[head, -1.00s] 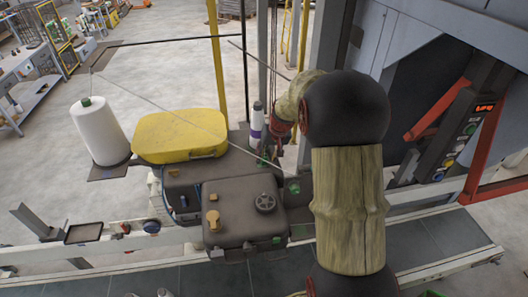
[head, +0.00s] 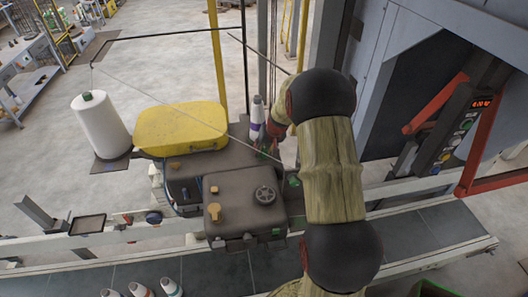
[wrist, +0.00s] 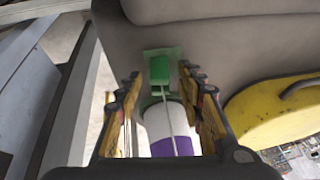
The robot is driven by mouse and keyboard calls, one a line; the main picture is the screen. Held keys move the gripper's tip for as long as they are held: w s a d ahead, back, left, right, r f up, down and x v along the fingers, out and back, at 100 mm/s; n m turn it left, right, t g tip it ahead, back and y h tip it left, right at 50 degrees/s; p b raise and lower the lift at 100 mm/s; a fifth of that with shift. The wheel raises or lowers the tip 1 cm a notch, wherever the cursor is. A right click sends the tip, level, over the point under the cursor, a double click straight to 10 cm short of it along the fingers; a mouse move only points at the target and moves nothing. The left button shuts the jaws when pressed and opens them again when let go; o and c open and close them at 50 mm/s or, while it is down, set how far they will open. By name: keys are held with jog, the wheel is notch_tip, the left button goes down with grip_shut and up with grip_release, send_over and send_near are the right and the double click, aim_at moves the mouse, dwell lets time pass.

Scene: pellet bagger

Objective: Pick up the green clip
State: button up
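A small green clip (wrist: 160,70) shows in the wrist view against the grey machine housing, with a pale thread running down from it. My gripper (wrist: 163,88) is open, with its yellow-and-black fingers on either side just below the clip. I cannot tell whether either finger touches it. In the head view a small green part (head: 265,153) shows behind the grey box, beside my gripper, which is mostly hidden by my arm.
A white bottle-like cone with a purple band (wrist: 168,130) stands beyond the fingers. A yellow cover (head: 180,128) and a white thread spool (head: 101,130) are on the left. A grey box (head: 243,205) stands in front, above the dark conveyor (head: 220,270).

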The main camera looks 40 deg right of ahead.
jog(key=shift+s, duration=0.1)
jog(key=shift+c, duration=0.2)
grip_shut()
jog(key=shift+r, duration=0.1)
